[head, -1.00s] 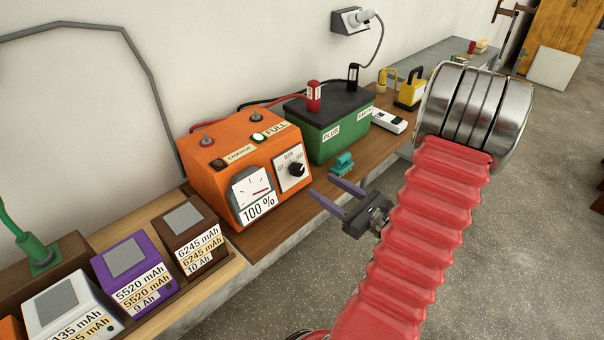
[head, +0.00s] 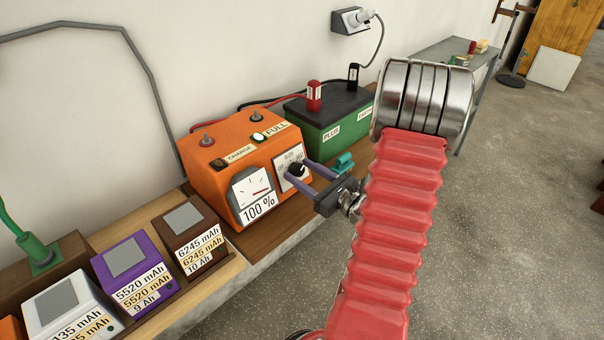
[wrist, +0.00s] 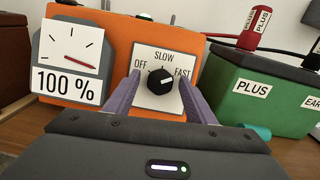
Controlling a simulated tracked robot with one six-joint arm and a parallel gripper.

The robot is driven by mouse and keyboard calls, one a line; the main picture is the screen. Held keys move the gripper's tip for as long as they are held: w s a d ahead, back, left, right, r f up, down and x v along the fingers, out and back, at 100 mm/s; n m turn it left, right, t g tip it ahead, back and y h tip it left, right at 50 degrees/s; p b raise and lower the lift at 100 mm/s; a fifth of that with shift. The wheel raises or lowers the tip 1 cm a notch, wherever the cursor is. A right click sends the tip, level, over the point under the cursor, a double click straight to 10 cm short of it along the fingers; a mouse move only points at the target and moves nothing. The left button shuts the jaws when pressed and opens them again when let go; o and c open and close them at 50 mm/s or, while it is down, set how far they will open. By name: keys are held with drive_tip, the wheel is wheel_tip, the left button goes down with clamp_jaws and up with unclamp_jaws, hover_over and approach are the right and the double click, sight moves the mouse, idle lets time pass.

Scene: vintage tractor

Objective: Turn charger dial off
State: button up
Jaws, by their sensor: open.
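The orange charger (head: 232,147) stands on the bench, with a white dial plate marked OFF, SLOW and FAST. Its black round dial (wrist: 161,81) sits in the middle of the plate, and the white mark on it points right, toward FAST. The dial also shows in the head view (head: 297,171), partly behind the fingers. My gripper (wrist: 160,88) is open, with one purple finger on each side of the dial. I cannot tell whether the fingers touch it. The charger's meter (head: 253,191) reads 100 %, and the lamp by FULL is lit.
A green battery (head: 325,132) with red and black clamps stands right of the charger. A small teal object (head: 343,162) lies close to my gripper. Several battery blocks, including a purple one (head: 132,268), stand at the left.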

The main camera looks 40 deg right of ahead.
drive_tip(key=shift+c, duration=0.4)
drive_tip(key=c, duration=0.9)
drive_tip(key=shift+a, duration=0.25)
drive_tip(key=shift+c, duration=0.3)
drive_tip(key=shift+d, duration=0.15)
